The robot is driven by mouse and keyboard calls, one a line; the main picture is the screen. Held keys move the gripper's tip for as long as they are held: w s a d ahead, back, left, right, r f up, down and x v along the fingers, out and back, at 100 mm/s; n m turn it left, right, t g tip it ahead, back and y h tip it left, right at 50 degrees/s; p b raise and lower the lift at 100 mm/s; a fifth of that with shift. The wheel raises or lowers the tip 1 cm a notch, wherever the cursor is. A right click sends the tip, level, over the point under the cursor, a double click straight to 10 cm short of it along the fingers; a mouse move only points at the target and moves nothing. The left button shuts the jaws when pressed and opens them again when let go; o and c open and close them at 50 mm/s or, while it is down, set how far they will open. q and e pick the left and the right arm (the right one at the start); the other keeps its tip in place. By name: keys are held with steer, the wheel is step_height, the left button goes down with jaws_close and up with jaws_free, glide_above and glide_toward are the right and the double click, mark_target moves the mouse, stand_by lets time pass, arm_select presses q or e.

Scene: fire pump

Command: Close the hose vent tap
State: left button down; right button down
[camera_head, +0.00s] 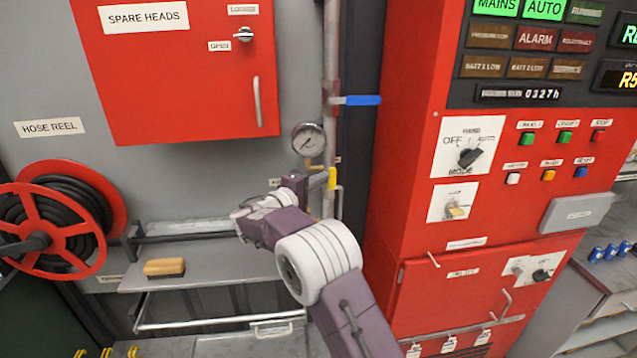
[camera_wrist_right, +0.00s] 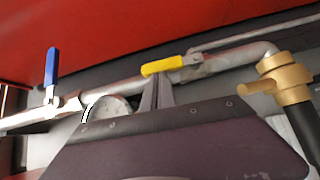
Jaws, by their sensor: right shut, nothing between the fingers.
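A tap with a yellow lever (camera_head: 332,178) sits low on the vertical grey pipe, and it also shows in the right wrist view (camera_wrist_right: 163,66). Its lever lies roughly along the pipe. I cannot read a label naming it as the hose vent tap. My right gripper (camera_head: 319,181) is shut and empty, with its fingertips (camera_wrist_right: 157,92) right beside the yellow lever. I cannot tell whether they touch it. A second tap with a blue lever (camera_head: 363,100) is higher up, its lever across the pipe; it shows at left in the wrist view (camera_wrist_right: 51,67). My left gripper is out of view.
A round gauge (camera_head: 308,139) is just left of the pipe. The red pump panel (camera_head: 405,180) stands close on the right. A red cabinet (camera_head: 170,80) hangs at upper left, above the hose reel (camera_head: 50,230) and a shelf with a brush (camera_head: 164,267). A brass fitting (camera_wrist_right: 285,78) ends the pipe.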

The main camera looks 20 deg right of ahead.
mark_target(332, 176)
steer(key=shift+d, duration=0.1)
steer(key=shift+s+d+r+m+g+y+b, duration=0.15)
steer(key=shift+d+r+m+y+b, duration=0.15)
steer(key=shift+d+m+y, duration=0.25)
steer(key=shift+s+d+r+m+g+y+b, duration=0.15)
steer(key=shift+d+m+y+b, duration=0.25)
steer(key=shift+m+y, duration=0.2)
steer(key=shift+s+d+r+m+y, duration=0.15)
steer(key=shift+d+m+y, duration=0.3)
steer(key=shift+d+y, duration=0.1)
steer(key=s+d+f+m+y+p, duration=0.1)
steer(key=d+f+m+y+p, duration=0.1)
steer(key=d+y, duration=0.4)
steer(key=shift+s+d+f+m, duration=0.2)
steer(key=shift+s+f+m, duration=0.2)
steer(key=shift+f+m, duration=0.45)
steer(key=shift+f, duration=0.15)
